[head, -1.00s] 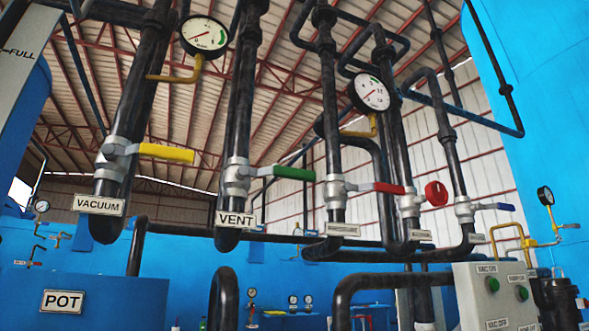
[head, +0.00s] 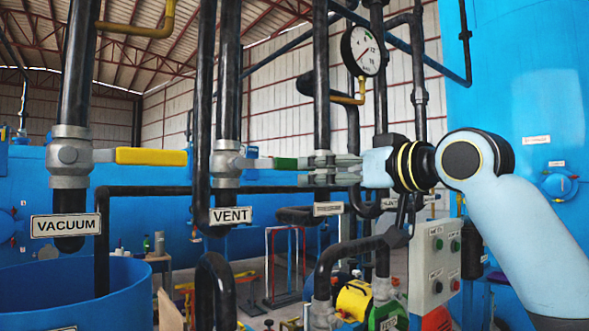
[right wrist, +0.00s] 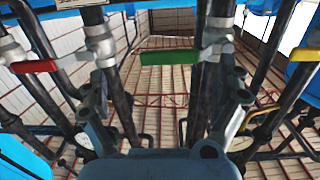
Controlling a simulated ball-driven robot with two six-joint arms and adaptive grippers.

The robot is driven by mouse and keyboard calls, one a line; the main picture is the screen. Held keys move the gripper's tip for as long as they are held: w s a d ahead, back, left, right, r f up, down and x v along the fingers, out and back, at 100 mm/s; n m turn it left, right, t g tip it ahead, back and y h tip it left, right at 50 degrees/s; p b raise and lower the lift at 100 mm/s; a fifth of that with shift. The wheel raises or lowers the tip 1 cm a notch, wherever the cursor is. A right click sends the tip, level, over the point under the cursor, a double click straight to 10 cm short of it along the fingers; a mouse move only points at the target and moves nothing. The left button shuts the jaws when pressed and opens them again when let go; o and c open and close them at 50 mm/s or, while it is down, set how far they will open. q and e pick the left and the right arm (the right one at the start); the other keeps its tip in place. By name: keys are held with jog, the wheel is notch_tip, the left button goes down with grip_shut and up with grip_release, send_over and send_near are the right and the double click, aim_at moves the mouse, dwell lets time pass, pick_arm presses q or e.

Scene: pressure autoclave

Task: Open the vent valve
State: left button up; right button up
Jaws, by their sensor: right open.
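The vent valve (head: 226,163) is a grey metal body on a dark vertical pipe above the VENT label (head: 231,215). Its green handle (head: 286,163) points right, across the pipe, and its far end is hidden by my right gripper (head: 308,168). In the right wrist view the green handle (right wrist: 168,57) lies crosswise ahead of my open fingers (right wrist: 167,78), in the gap between them. I cannot tell whether either finger touches it. My left gripper is not in view.
The yellow-handled vacuum valve (head: 150,156) is on the left, over the VACUUM label (head: 66,225). A pressure gauge (head: 362,50) hangs above my right gripper. Dark pipes stand close around it. A control box (head: 434,265) is below right. A red handle (right wrist: 34,66) shows in the right wrist view.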

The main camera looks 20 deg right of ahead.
aim_at(295, 160)
jog(key=shift+n, duration=0.3)
jog(key=w+a+r+p, duration=0.1)
jog(key=w, duration=0.2)
jog(key=w+a+r+p, duration=0.1)
jog(key=w+a, duration=0.1)
jog(key=w, duration=0.1)
jog(key=w+a+r+p, duration=0.1)
jog(key=w, duration=0.1)
jog(key=shift+w+a, duration=0.15)
jog(key=shift+w, duration=0.25)
jog(key=c, duration=1.4)
jog(key=shift+w, duration=0.1)
